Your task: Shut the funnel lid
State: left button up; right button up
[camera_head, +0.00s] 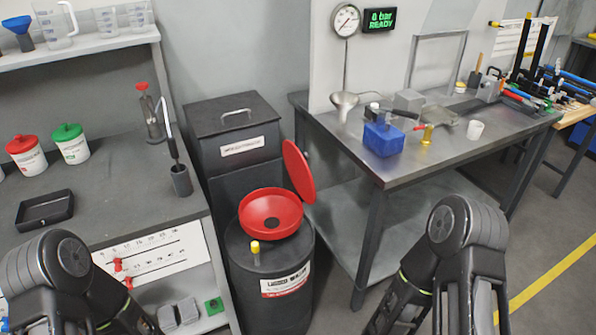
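The red funnel (271,220) sits on top of a dark drum (272,275) in the middle of the view. Its round red lid (298,171) stands up, open, at the funnel's right rear edge. The funnel's dark centre hole shows and the bowl looks empty. My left arm comes in at the lower left and my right arm at the lower right. Both show only as dark links, well apart from the funnel and lid. Neither gripper's fingertips are visible.
A small yellow-capped part (255,248) stands on the drum's front. A dark lidded bin (232,125) is behind the drum. A metal workbench (460,150) with a blue container (383,138) is right, a grey counter (110,130) left. The air above the funnel is clear.

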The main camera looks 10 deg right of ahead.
aim_at(299, 173)
jog(key=i+l+u, duration=0.2)
jog(key=l+u, duration=0.2)
jog(key=l, duration=0.6)
jog(key=l+u, duration=0.35)
jog(key=l, duration=0.7)
jog(key=l+u, duration=0.4)
jog(key=l, duration=0.65)
jog(key=i+j, duration=0.1)
jog(key=j, duration=0.35)
